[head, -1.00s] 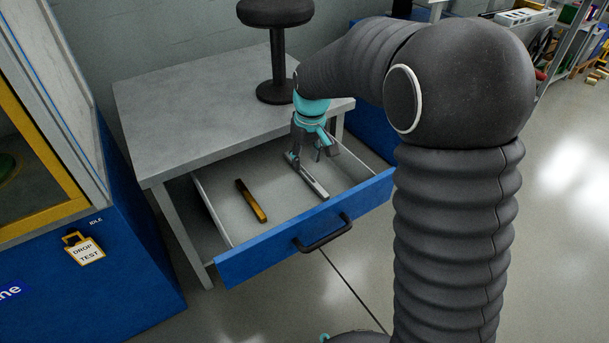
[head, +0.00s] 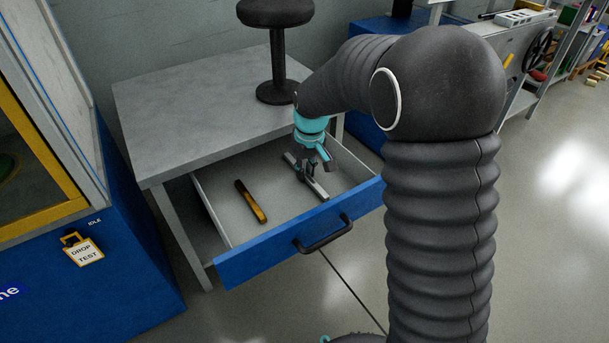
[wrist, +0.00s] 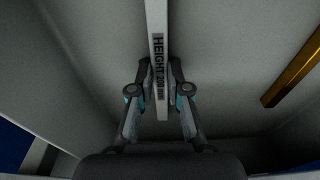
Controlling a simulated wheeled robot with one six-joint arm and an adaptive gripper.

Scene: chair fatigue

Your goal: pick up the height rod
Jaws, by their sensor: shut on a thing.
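The height rod is a light grey bar lying in the open drawer in the head view (head: 320,189). In the wrist view the rod (wrist: 156,30) runs down the middle and carries the dark print "HEIGHT 200", followed by smaller letters. My gripper (head: 308,171) is down in the drawer at the rod; in the wrist view its two fingers (wrist: 159,98) stand on either side of the bar, shut on it. I cannot tell whether the rod is clear of the drawer floor. The fingers hide part of the rod in the head view.
A brass-coloured bar (head: 250,201) lies to the left in the same drawer (head: 225,215); it also shows at the right of the wrist view (wrist: 295,72). The drawer walls and blue front surround my gripper. A dark stool (head: 277,90) stands on the grey tabletop (head: 185,120).

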